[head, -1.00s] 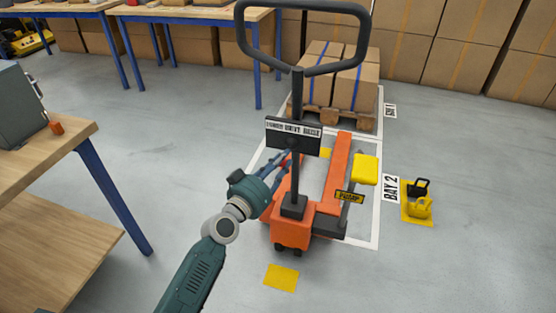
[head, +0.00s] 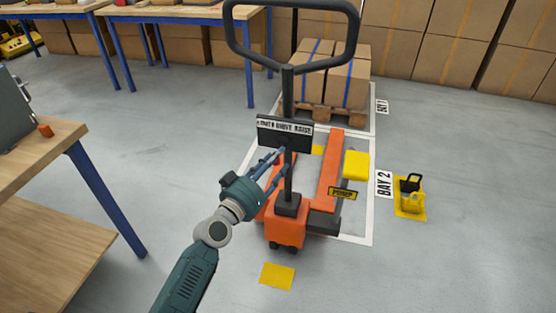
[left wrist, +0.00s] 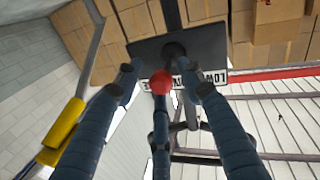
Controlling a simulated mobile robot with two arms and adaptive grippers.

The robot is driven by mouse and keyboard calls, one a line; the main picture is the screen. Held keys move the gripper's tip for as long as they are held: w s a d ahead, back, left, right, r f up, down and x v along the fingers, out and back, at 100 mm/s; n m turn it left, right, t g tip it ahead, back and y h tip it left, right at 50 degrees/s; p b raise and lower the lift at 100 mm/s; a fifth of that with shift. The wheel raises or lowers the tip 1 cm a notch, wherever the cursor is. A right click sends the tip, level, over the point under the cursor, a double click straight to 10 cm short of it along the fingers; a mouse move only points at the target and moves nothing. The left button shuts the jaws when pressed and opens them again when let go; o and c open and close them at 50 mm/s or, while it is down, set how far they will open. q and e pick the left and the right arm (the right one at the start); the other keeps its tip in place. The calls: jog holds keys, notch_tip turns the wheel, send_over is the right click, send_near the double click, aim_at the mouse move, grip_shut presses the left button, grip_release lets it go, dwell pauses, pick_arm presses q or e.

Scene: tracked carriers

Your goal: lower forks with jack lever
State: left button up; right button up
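The orange pallet jack (head: 285,232) stands in the marked bay with its black handle loop (head: 290,68) upright. A black sign plate (head: 285,133) is fixed on its handle column; the lettering is partly legible. My left gripper (head: 277,162) is at the left of the column, just below the plate. In the left wrist view a red ball knob (left wrist: 160,82), which looks like the lever's end, sits between the spread fingertips of this gripper (left wrist: 163,86). The fingers are open, and I cannot tell whether any touches the knob. My right gripper is not in view.
A loaded pallet (head: 330,116) stands behind. A wooden bench (head: 45,140) is at the left. A yellow floor plate (head: 410,208) holds locks.

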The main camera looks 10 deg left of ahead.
pick_arm(q)
jog(key=v, duration=1.1)
jog(key=shift+d, duration=0.15)
